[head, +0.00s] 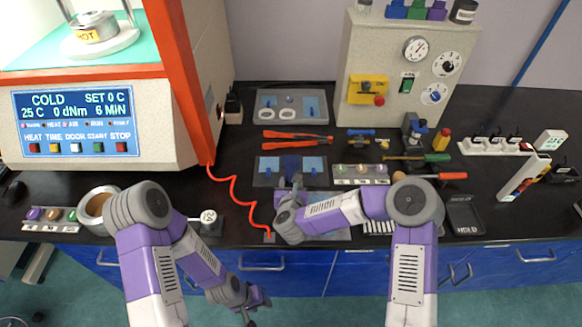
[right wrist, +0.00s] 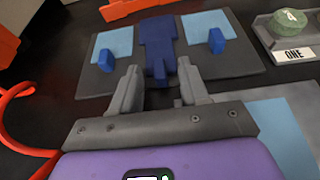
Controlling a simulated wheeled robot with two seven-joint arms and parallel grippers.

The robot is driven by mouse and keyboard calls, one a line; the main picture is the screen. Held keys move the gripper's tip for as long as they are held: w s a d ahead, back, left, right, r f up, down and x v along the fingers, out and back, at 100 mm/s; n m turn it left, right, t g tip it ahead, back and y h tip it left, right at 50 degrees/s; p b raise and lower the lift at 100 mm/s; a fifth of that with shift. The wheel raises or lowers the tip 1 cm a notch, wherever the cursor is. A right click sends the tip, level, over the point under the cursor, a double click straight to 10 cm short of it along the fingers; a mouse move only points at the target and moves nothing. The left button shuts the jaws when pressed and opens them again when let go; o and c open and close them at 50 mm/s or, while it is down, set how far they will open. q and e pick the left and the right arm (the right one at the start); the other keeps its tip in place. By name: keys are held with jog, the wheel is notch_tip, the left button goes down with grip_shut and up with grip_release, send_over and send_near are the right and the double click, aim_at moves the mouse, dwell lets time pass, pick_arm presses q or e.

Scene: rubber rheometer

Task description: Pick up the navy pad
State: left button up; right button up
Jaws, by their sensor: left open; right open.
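The navy pad (right wrist: 159,38) lies on a grey tray (right wrist: 98,84) between two light blue squares. Its narrow end points toward my right gripper (right wrist: 158,72). That gripper is open, and in the right wrist view the narrow end shows between its two fingertips; I cannot tell whether they touch it. In the head view the navy pad (head: 291,162) shows on the middle tray, just beyond my right gripper (head: 297,181). My left gripper (head: 256,306) is open and empty, low in front of the bench's drawers.
Red-handled pliers (head: 293,135) lie behind the tray. A label tray with colored pieces (head: 361,171) stands to its right. A red coiled cord (head: 234,190) runs at its left. The heated machine (head: 75,120) stands at the left. A black tray (head: 464,214) is at the right.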

jog(key=shift+c, duration=0.2)
grip_shut()
